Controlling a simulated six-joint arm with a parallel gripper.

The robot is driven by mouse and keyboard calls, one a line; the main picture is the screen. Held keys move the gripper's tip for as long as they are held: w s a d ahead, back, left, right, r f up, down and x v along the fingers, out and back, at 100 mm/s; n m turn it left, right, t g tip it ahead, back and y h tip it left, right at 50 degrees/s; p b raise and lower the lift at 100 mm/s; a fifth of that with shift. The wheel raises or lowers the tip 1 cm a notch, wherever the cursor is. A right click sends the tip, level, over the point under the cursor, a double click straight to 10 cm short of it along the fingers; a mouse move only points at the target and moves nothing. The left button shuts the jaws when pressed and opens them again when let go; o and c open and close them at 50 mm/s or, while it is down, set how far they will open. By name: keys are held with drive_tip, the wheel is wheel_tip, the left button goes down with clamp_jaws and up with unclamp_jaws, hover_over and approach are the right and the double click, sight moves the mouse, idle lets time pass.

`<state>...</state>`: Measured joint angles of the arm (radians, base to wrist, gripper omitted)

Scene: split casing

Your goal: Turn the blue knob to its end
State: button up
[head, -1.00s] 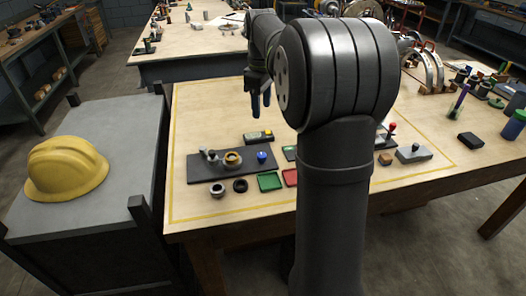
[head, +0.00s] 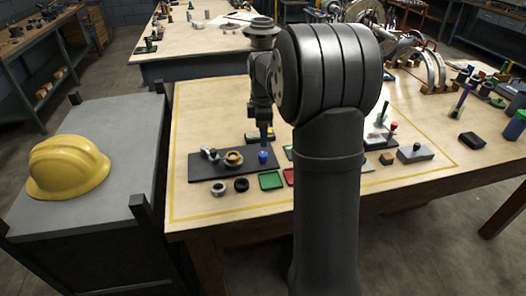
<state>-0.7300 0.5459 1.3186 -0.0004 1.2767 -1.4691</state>
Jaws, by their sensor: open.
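The blue knob (head: 263,157) stands at the right end of a dark plate (head: 205,172) on the wooden table. My gripper (head: 264,140) points straight down just above the knob, with a finger end close to the knob's top. The gap between gripper and knob is too small to judge, so I cannot tell whether they touch. The gripper is open, though its two fingers overlap from this side. The same plate carries a ring-shaped brass part (head: 233,157) and a small grey lever-like part (head: 210,154).
A green tray (head: 270,180), a dark ring (head: 241,185) and a grey ring (head: 218,188) lie in front. A grey block (head: 415,153) stands to the right. The table's left front is clear.

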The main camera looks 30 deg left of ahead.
sight(263, 154)
wheel_tip(263, 154, down, 8)
drive_tip(key=shift+r, duration=0.2)
drive_tip(key=c, duration=1)
